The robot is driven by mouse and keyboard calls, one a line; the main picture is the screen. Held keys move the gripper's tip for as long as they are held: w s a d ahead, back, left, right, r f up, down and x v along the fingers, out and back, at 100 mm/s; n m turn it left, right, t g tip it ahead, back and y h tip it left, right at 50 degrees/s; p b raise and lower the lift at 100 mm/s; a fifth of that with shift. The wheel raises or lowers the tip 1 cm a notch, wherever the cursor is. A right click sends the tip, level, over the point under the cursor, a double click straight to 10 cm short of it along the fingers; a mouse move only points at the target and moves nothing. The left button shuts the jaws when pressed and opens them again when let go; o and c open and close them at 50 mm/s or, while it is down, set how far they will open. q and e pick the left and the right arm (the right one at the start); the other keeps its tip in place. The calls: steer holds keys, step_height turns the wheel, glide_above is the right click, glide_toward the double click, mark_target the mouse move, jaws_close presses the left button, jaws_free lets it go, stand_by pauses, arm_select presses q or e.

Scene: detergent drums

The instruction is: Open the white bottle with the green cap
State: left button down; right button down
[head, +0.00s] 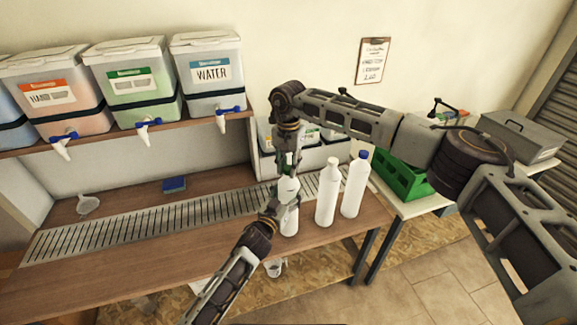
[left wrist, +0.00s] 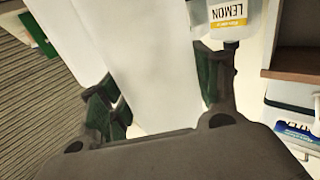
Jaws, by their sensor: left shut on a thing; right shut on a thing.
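The white bottle (head: 289,221) stands upright near the front edge of the wooden counter. My left gripper (head: 277,203) is shut around its body from the front left. In the left wrist view the bottle (left wrist: 150,65) fills the space between the dark-padded fingers (left wrist: 160,105). My right gripper (head: 287,168) comes down from above and is shut on the green cap at the bottle's top. The fingers mostly hide the cap, and I cannot tell whether it has turned on the neck.
A white-capped bottle (head: 326,194) and a blue-capped bottle (head: 354,185) stand close to the right. A metal drain grate (head: 150,222) runs along the counter (head: 130,262). A blue sponge (head: 174,184) and a funnel (head: 88,204) lie behind it. A green crate (head: 402,180) is farther right.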

steer(key=n, duration=0.4)
steer(key=shift+r, duration=1.25)
stand_by(1.2)
steer(key=shift+r, duration=1.9)
arm_select(q)
steer(key=shift+c, duration=1.3)
jaws_free()
steer(key=shift+s, duration=0.15)
steer(key=v, duration=1.1)
steer(key=shift+s+a, duration=0.25)
steer(key=shift+s, duration=0.05)
